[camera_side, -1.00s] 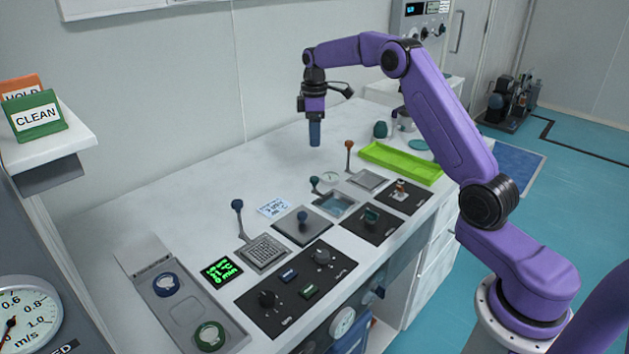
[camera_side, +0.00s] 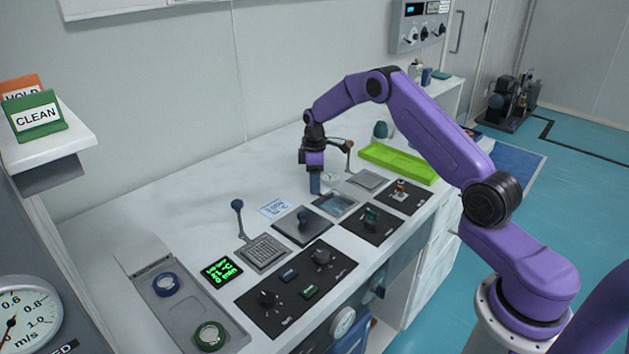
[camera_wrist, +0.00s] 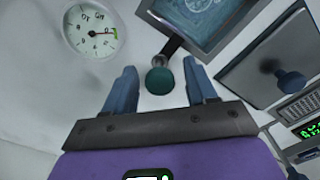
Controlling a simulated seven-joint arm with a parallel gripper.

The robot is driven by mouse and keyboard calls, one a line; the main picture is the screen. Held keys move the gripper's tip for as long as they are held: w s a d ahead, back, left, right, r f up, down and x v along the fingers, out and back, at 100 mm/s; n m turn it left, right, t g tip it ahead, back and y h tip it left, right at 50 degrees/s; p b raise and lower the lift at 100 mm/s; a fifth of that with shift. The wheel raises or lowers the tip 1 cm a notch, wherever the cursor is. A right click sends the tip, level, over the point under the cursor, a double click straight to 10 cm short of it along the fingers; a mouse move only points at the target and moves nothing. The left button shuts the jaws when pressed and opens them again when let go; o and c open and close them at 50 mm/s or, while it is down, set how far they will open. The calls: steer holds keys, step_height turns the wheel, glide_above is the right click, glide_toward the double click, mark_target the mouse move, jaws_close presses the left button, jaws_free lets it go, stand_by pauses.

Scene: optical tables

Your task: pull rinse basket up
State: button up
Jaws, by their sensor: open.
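The square rinse basin (camera_side: 336,204) is set in the bench, and the wrist view shows liquid inside its metal rim (camera_wrist: 212,48). A dark lever runs from its edge to a round teal knob (camera_wrist: 160,81). My gripper (camera_side: 315,191) is low at the basin's back left, pointing down. In the wrist view my gripper (camera_wrist: 160,70) is open, with one blue finger on each side of the knob; neither visibly touches it. The side view hides the knob behind my fingers. Whether a basket sits under the liquid cannot be told.
A round dial (camera_wrist: 92,30) lies beside the basin. A plate with a blue knob (camera_side: 302,226) and a mesh plate with a blue-knobbed lever (camera_side: 264,253) are to the left.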

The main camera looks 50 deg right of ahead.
steer(key=shift+f, duration=0.1)
jaws_close()
steer(key=shift+r, duration=3.35)
steer(key=shift+c, duration=0.3)
jaws_free()
steer(key=shift+o, duration=0.3)
step_height(320, 180, up, 17)
steer(key=shift+r, duration=0.15)
